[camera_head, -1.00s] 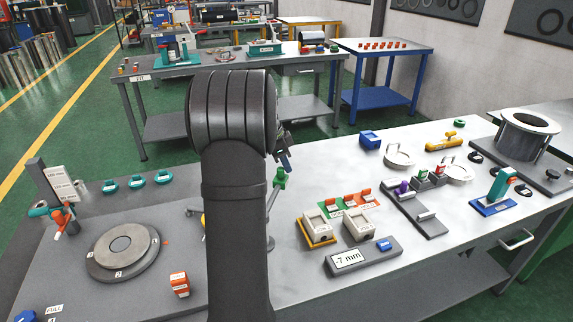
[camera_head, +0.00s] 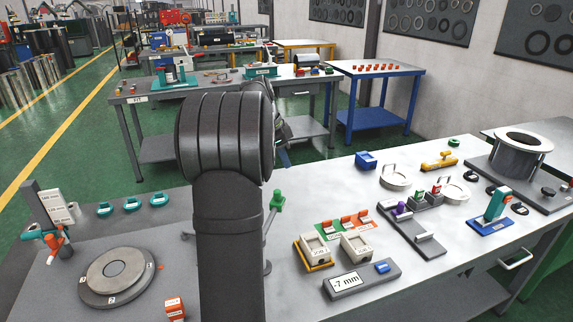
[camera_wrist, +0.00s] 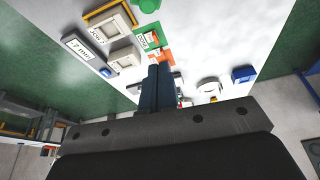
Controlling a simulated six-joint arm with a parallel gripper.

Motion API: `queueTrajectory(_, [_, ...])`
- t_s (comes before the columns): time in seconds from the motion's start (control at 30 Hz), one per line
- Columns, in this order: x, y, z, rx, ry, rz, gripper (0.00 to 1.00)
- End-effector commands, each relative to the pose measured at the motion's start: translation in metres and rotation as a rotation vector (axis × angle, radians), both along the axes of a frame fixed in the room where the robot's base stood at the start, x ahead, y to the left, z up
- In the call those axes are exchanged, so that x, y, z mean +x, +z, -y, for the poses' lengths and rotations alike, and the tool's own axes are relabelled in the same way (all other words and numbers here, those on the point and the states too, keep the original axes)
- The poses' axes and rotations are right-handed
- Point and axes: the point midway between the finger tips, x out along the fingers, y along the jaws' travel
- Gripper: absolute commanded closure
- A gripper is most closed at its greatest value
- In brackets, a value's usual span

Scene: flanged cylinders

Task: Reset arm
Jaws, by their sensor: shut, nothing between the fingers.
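My gripper (camera_wrist: 158,80) shows in the wrist view with its two dark fingers pressed together and nothing between them. It is above the workbench, over the area of the orange and green labelled pads. In the head view my black arm stands upright in the middle and hides most of the gripper; only a small dark part shows at its right edge. The workbench (camera_head: 320,195) has a light metal top on the right and a grey top on the left.
On the bench stand a grey round plate (camera_head: 118,277), two white boxes (camera_head: 314,249), a grey "-7 mm" block (camera_head: 361,279), a green-topped stand (camera_head: 277,200), a teal-handled tool (camera_head: 495,206) and a large flanged cylinder (camera_head: 520,155). Bare bench lies around the right front.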

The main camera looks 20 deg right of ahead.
Motion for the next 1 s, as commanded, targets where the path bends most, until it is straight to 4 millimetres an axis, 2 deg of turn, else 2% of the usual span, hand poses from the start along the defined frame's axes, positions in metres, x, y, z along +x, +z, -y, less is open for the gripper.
queueTrajectory(0.37, [0.0, -0.006, 0.002, 0.0, 0.0, -0.001, 1.0])
queueTrajectory(0.47, [-0.001, -0.018, 0.006, 0.0, -0.001, -0.002, 1.0])
queueTrajectory(0.9, [-0.006, -0.097, 0.034, 0.0, 0.0, -0.003, 1.0])
queueTrajectory(1.0, [-0.001, -0.094, 0.015, 0.0, 0.003, 0.001, 1.0])
